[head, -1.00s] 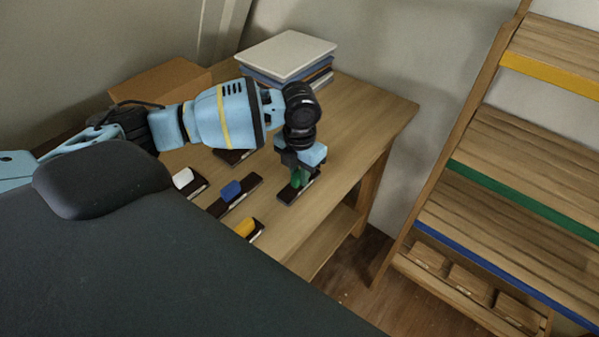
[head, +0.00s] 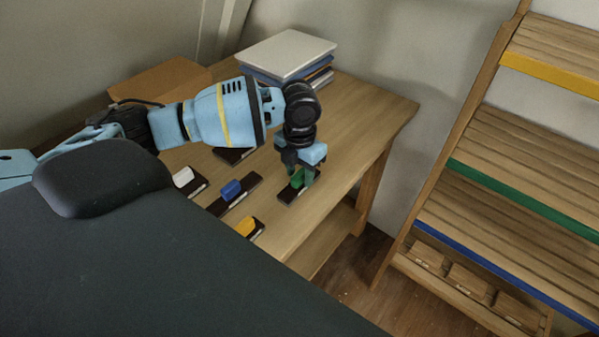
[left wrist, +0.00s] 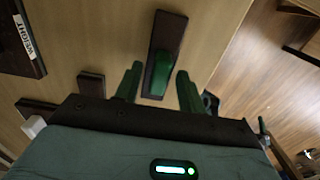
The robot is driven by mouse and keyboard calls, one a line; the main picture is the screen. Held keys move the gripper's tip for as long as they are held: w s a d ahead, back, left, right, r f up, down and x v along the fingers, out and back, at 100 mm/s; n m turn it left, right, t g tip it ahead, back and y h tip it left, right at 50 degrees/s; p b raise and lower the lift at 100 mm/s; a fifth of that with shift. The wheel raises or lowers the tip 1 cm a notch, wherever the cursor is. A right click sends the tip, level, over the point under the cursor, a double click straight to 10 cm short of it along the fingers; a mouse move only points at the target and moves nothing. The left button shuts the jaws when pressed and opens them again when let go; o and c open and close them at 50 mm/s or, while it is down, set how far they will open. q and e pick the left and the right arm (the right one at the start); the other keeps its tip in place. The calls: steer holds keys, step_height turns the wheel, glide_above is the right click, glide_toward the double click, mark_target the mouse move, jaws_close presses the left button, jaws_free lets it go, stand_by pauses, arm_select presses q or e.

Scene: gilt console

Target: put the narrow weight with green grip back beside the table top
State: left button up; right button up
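The narrow weight with green grip (head: 287,196) is a dark flat bar lying on the wooden table top (head: 350,118), close to its right edge. In the left wrist view the weight (left wrist: 168,33) shows its green grip between my fingers. My left gripper (head: 300,176) points down over the weight. It is open, and in the left wrist view its two green fingers (left wrist: 158,85) stand either side of the grip with a gap on both sides. My right gripper is not in view.
Other dark weights with white (head: 183,177), blue (head: 231,189) and yellow (head: 244,226) grips lie to the left. A stack of books or folders (head: 288,52) and a cardboard box (head: 160,79) stand at the back. A wooden shelf (head: 500,150) stands right, across a floor gap.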

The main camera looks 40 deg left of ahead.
mark_target(300, 174)
arm_select(q)
step_height(300, 174, up, 12)
steer(key=shift+f, duration=0.2)
stand_by(0.7)
